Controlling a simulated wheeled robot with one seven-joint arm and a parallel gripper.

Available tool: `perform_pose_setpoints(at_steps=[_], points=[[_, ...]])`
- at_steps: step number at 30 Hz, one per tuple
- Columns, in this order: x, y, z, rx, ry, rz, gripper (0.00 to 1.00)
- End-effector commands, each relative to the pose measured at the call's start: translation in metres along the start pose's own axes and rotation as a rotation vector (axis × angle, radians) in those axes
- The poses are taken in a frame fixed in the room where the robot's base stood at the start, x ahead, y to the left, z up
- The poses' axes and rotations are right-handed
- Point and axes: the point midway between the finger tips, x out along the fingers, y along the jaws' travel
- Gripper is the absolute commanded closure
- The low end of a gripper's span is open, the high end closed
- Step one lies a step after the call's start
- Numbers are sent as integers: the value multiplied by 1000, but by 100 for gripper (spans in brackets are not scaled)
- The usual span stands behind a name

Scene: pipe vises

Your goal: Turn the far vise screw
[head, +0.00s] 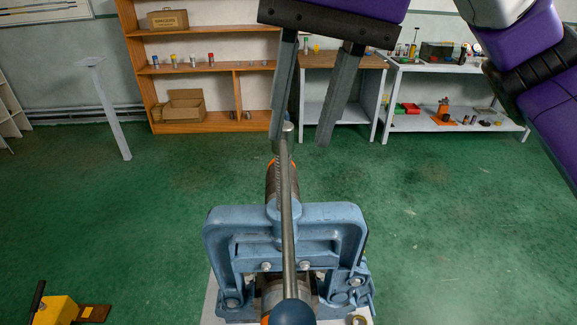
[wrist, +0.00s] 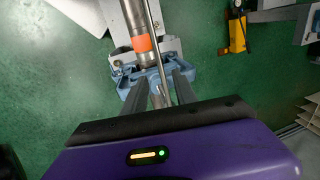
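A blue vise (head: 340,222) stands at the lower middle of the head view, clamped around a pipe (head: 279,182) with an orange band. A long steel handle bar (head: 287,220) runs over the vise's screw top, with a dark blue ball (head: 292,313) at its near end. My gripper (head: 302,138) is open and empty, fingers pointing down, above and beyond the vise. The bar's far end overlaps the left fingertip in the head view; I cannot tell if they touch. In the wrist view the vise (wrist: 150,78) and bar (wrist: 157,42) show between the spread fingers (wrist: 158,98).
A yellow object (head: 58,311) lies on the green floor at lower left. A wooden shelf (head: 188,69), a bench (head: 345,62) and a white rack (head: 455,69) stand along the back wall. A white stand (head: 93,64) is at back left.

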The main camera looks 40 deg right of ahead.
Motion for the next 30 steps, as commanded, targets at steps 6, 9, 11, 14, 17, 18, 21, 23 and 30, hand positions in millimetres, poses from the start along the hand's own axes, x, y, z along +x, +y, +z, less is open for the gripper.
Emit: perform_pose_setpoints(at_steps=[6, 9, 11, 14, 17, 18, 21, 23, 30], points=[[33, 0, 1, -5, -3, 0, 66], [48, 0, 1, -5, -3, 0, 66], [55, 0, 1, -4, -2, -1, 66], [64, 0, 1, -5, -1, -1, 66], [69, 0, 1, -5, -1, -1, 66], [69, 0, 1, -5, 0, -1, 66], [70, 0, 1, -5, 0, -1, 66], [70, 0, 1, -5, 0, -1, 66], [70, 0, 1, -5, 0, -1, 99]])
